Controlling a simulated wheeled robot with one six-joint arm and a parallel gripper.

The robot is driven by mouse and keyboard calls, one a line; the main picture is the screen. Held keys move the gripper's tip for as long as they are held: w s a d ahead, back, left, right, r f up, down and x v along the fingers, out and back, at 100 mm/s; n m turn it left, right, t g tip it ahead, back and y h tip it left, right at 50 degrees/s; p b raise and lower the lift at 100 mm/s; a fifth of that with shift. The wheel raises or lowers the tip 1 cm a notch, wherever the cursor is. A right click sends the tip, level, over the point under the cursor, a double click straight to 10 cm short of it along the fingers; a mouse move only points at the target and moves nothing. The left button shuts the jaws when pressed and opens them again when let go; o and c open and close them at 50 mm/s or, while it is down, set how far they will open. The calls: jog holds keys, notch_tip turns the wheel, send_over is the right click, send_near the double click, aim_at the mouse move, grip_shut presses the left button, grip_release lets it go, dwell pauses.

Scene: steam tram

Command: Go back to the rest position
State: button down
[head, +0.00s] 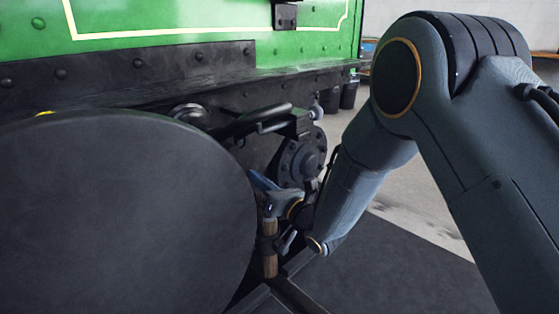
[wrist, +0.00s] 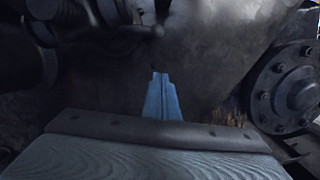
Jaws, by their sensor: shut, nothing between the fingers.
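My gripper (head: 251,174) shows in the head view as a narrow blue shape below the coupling gear, just right of the big dark disc. In the wrist view its blue fingers (wrist: 160,90) are together, with nothing between them. They point towards a dark, worn metal surface; I cannot tell whether they touch it. My arm bends down from the upper right to this low spot beside the green tram (head: 190,18).
The large dark round buffer (head: 120,210) fills the left of the head view. A bolted round flange (head: 302,158) and a dark bar (head: 262,120) are close to my gripper. It also shows in the wrist view that a bolted flange (wrist: 288,88) is at right. Open floor (head: 390,265) lies right.

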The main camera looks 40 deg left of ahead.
jog(key=shift+d, duration=0.1)
jog(key=w+d+m+t+h, duration=0.35)
jog(key=d+m+h, duration=0.75)
jog(key=d+m, duration=0.95)
jog(key=s+d+m+g+h, duration=0.7)
jog(key=s+d+m, duration=1.3)
jog(key=d, duration=0.5)
jog(key=d+r+m+p, duration=0.3)
jog(key=d+r+p, duration=0.7)
jog(key=r+p, duration=0.3)
jog(key=s+d+r+m+h+p, duration=0.1)
jog(key=d+r+m+p, duration=0.3)
jog(key=d+r+p, duration=0.7)
notch_tip(320, 180, up, 2)
jog(key=p, duration=0.6)
jog(key=shift+s+d, duration=0.2)
jog(key=shift+s, duration=0.05)
jog(key=shift+a, duration=0.15)
